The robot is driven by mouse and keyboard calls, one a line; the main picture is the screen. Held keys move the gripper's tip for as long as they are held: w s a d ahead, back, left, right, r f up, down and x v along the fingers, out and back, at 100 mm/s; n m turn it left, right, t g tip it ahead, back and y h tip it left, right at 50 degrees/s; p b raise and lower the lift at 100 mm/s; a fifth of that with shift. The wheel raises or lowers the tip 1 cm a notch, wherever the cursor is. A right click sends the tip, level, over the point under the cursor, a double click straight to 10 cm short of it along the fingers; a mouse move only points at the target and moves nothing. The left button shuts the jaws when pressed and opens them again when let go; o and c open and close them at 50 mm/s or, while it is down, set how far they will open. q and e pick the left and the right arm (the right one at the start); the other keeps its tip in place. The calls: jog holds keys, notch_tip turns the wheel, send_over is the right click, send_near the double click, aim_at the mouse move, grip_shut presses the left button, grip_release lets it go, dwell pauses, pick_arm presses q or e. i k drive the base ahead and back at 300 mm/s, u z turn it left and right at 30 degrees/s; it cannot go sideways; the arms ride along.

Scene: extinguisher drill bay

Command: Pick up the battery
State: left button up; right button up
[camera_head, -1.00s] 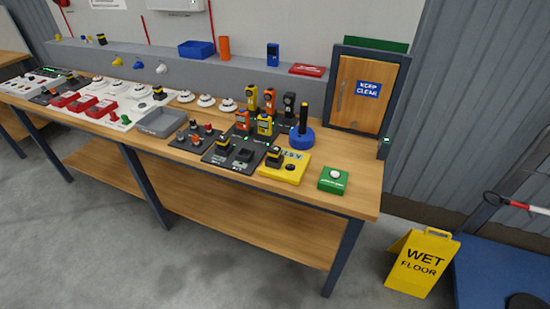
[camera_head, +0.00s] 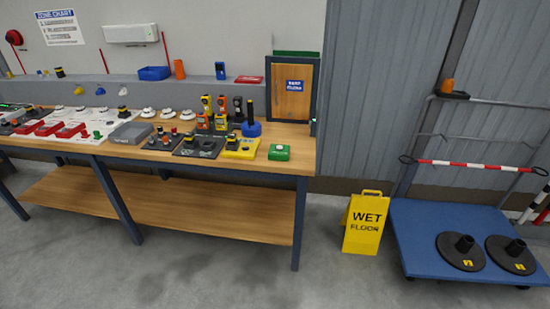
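No object is plainly readable as the battery at this size. The likeliest are two small black-and-yellow blocks on the wooden workbench (camera_head: 250,166). One block (camera_head: 189,138) sits at the back of a black two-bay dock (camera_head: 184,152); the other bay looks empty. The other block (camera_head: 232,143) sits on the left part of a yellow pad (camera_head: 244,154), just right of the dock. Neither of my grippers is in view, and nothing is seen touching the blocks.
A green box (camera_head: 279,152) is at the bench's right end, with handheld meters (camera_head: 221,122) behind the dock. A yellow wet-floor sign (camera_head: 364,222) and a blue platform (camera_head: 415,242) stand on the floor to the right. The floor before the bench is clear.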

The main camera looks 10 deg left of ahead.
aim_at(232, 138)
jog(key=z, duration=0.9)
jog(key=i, duration=1.55)
jog(key=u, duration=0.5)
jog(key=i, duration=0.85)
jog(key=u, duration=1.4)
jog(key=i, duration=0.55)
jog(key=u, duration=0.55)
